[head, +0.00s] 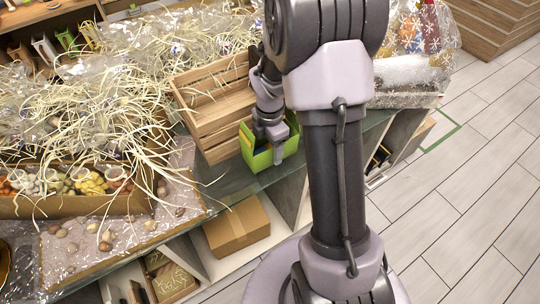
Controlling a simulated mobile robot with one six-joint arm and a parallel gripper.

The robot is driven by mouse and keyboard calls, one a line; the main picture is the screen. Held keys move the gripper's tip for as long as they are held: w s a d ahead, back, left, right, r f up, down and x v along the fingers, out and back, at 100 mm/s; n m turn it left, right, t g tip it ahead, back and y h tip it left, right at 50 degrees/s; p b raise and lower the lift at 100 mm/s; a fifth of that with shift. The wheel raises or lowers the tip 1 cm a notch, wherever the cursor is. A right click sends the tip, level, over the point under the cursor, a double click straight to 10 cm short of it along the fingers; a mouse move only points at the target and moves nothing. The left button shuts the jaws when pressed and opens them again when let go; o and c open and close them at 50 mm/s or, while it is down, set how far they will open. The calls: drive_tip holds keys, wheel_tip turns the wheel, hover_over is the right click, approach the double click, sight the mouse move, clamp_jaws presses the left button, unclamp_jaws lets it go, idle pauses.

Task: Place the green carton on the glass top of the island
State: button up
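The green carton (257,161) is an upright, open-topped box near the front edge of the island's glass top (238,186), beside the wooden crate. Something dark and blue shows inside it. I cannot tell whether its base rests on the glass or hangs just above it. My gripper (271,145) points down at the carton, with one finger in front of the carton's near side. The other finger is partly hidden, so I cannot see whether the fingers press on the carton.
A slatted wooden crate (216,119) stands just left of the carton. Straw and clear wrap cover much of the left side. A cardboard box (237,229) sits on the shelf below the glass. A wrapped hamper (413,73) stands at the right. Tiled floor (455,195) is clear at right.

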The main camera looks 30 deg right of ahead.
drive_tip(key=shift+f+b, duration=0.95)
drive_tip(key=shift+f, duration=0.8)
drive_tip(key=shift+s, duration=0.1)
drive_tip(key=shift+f, duration=0.2)
drive_tip(key=o, duration=1.5)
